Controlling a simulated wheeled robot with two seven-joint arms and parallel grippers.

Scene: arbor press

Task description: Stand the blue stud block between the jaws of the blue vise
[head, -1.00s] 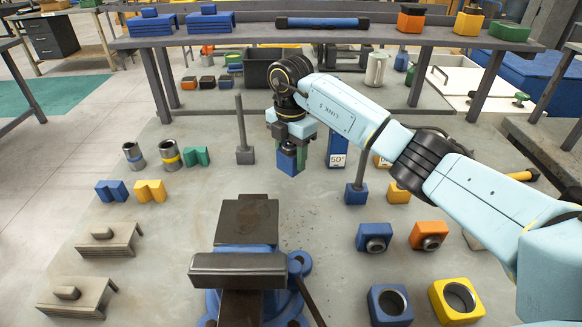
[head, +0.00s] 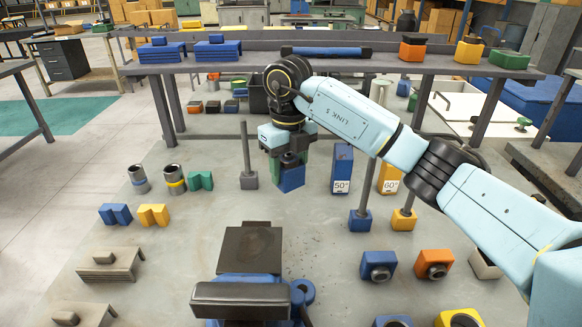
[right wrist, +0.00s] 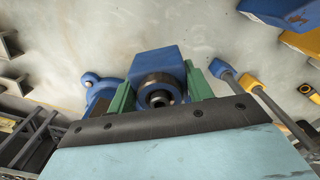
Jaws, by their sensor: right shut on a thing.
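My right gripper (head: 290,168) has green fingers and is shut on a blue stud block (head: 291,179), held above the grey surface. In the right wrist view the block (right wrist: 156,62) sits between the green fingers (right wrist: 160,92), its round dark stud facing the camera. The blue vise (head: 247,285) stands at the bottom middle of the head view, with a dark front jaw (head: 240,299) and a dark flat top piece (head: 250,248) behind it. The held block is beyond the vise and slightly to its right. The vise's lower part is cut off. My left gripper is not in view.
Right of the vise are a blue block with a round boss (head: 378,265) and an orange one (head: 433,264). Marked blue (head: 342,170) and yellow (head: 389,178) blocks and posts stand near the held block. V-blocks (head: 115,214) lie left. The surface between gripper and vise looks clear.

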